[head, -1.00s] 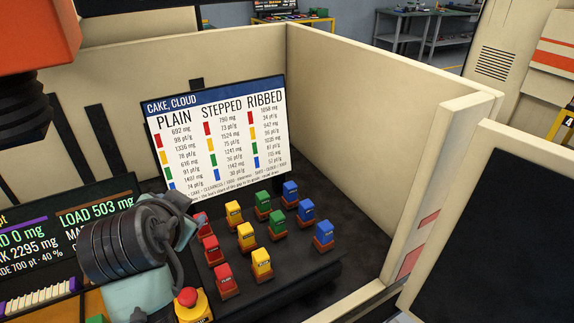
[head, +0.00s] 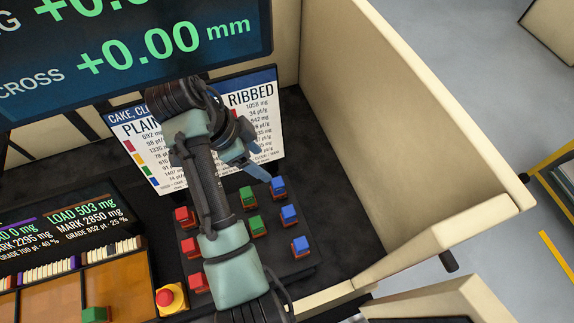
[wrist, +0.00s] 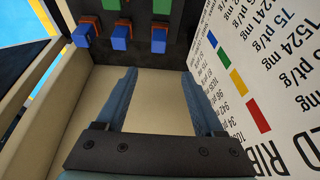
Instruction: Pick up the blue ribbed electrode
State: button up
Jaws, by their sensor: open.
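Three blue electrodes on reddish-brown bases stand in the right column of the dark rack (head: 274,268). In the head view they are a far one (head: 278,186), a middle one (head: 290,214) and a near one (head: 300,246). The wrist view shows them along the top (wrist: 158,40). I cannot tell by shape which is ribbed. My gripper (head: 259,169) is open and empty, in front of the chart and close to the far blue electrode in the picture. In the wrist view its two blue-grey fingers (wrist: 159,72) are spread apart, with no electrode between them.
The chart board (head: 268,110) stands behind the rack. Red (head: 188,246) and green (head: 257,225) electrodes share the rack; my arm hides others. A beige wall (head: 400,130) bounds the right. A red button (head: 166,297) and tray with a green block (head: 95,314) lie left.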

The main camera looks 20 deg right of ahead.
aim_at(277, 181)
jog(key=b+x, duration=0.1)
jog(key=x, duration=0.6)
jog(key=shift+s+a+f, duration=0.15)
jog(key=shift+a+p+x, duration=0.2)
jog(key=shift+p+x, duration=0.1)
jog(key=shift+x, duration=1.05)
jog(key=shift+a+p+x, duration=0.2)
jog(key=shift+p+x, duration=0.05)
jog(key=shift+x, duration=1.15)
jog(key=shift+f, duration=0.1)
grip_shut()
